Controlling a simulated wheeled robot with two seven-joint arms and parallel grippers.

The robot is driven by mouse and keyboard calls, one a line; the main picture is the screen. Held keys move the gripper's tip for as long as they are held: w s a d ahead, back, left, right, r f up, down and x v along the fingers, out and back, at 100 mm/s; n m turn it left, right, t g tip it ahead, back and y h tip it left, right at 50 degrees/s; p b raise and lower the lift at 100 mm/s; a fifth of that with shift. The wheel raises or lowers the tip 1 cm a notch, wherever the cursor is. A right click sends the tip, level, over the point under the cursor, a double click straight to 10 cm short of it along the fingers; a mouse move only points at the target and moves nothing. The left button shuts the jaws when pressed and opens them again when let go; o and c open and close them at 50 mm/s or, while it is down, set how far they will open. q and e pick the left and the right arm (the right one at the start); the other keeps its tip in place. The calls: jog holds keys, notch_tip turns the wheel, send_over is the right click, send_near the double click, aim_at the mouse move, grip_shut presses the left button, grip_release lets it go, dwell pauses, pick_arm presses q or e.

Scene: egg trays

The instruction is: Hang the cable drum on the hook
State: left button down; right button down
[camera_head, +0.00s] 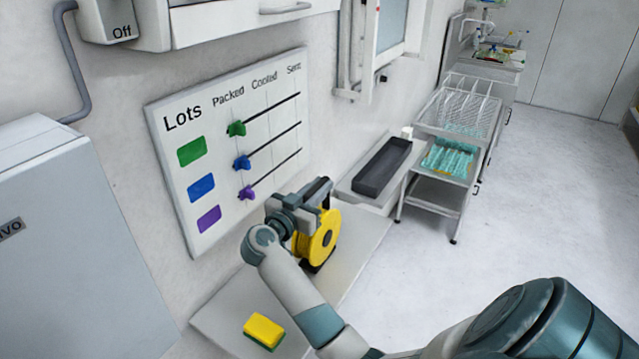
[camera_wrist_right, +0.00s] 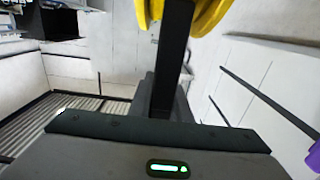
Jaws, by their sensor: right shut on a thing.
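The cable drum (camera_head: 325,236) is yellow, with a black frame, and is over the pale bench below the wall board. My right gripper (camera_head: 316,194) is shut on the drum at its upper side. In the right wrist view, part of the yellow drum (camera_wrist_right: 218,12) shows at the top edge behind a dark upright bar. The gripper hides part of the drum, and I cannot tell whether its frame touches the bench. I cannot make out the hook in either view. My left gripper is not in view.
The wall board (camera_head: 255,160), with coloured sliders on rails, is left of the drum. A yellow-green sponge (camera_head: 264,331) lies on the bench (camera_head: 226,311). A dark tray (camera_head: 382,166) and a wire rack (camera_head: 461,105) stand beyond. The floor at right is clear.

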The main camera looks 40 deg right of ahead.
jog(key=shift+f, duration=0.1)
dwell(0.3)
jog(key=c, duration=1.6)
grip_release()
jog(key=shift+f, duration=0.1)
jog(key=shift+c, duration=0.2)
jog(key=shift+f+b, duration=0.15)
jog(key=shift+b, duration=0.5)
jog(key=b+v, duration=0.1)
jog(key=v, duration=0.1)
jog(key=b+v, duration=0.2)
jog(key=shift+s+a+f, duration=0.1)
jog(key=shift+a+f, duration=0.1)
jog(key=shift+f, duration=0.05)
jog(key=b+v, duration=0.2)
jog(key=v, duration=0.5)
jog(key=shift+s+a+r+b, duration=0.2)
jog(key=shift+a+r+b, duration=0.1)
jog(key=shift+r, duration=0.15)
